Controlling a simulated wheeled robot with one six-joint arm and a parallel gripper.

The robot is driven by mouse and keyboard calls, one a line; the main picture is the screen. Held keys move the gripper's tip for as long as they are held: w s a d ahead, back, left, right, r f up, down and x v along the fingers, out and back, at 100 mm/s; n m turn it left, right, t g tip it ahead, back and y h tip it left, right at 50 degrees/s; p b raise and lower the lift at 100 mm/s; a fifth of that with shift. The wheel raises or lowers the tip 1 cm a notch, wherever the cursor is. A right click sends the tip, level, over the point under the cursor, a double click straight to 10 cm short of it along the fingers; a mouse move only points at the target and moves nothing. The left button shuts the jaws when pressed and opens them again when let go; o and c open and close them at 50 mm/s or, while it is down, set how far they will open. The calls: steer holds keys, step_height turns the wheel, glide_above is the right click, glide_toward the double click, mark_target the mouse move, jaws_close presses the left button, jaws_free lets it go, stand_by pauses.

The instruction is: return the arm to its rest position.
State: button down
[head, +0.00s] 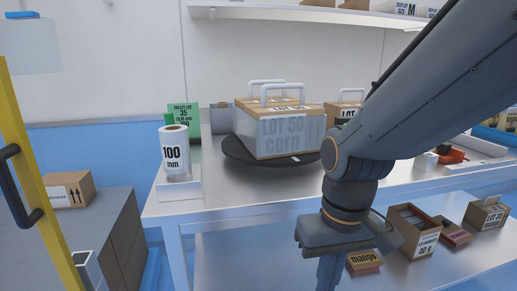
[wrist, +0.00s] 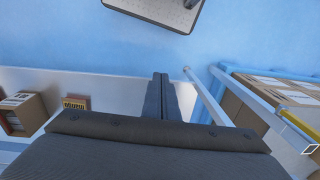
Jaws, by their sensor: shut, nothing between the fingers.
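My gripper (head: 328,274) hangs downward in front of the steel table in the head view, its lower end cut off by the bottom edge of the picture. In the wrist view my gripper (wrist: 160,78) shows two dark fingers pressed together, with nothing between them. The fingers are over the blue floor (wrist: 130,48), beside the pale edge of the lower shelf. They are apart from all the boxes. My arm comes in from the upper right of the head view and hides part of the table.
A LOT 50 corn box (head: 285,135) stands on a dark turntable (head: 236,152). A 100 mm roll (head: 175,154) stands to its left. A mango box (head: 363,262) and an open carton (head: 412,238) are on the lower shelf, right of my gripper. A yellow post (head: 35,180) is far left.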

steer(key=d+r+m+p, duration=0.2)
steer(key=d+r+p, duration=0.5)
steer(key=p, duration=0.5)
steer(key=shift+s+d+h+p, duration=0.15)
steer(key=shift+s+h+p, duration=0.05)
steer(key=shift+h+p, duration=0.15)
stand_by(1.1)
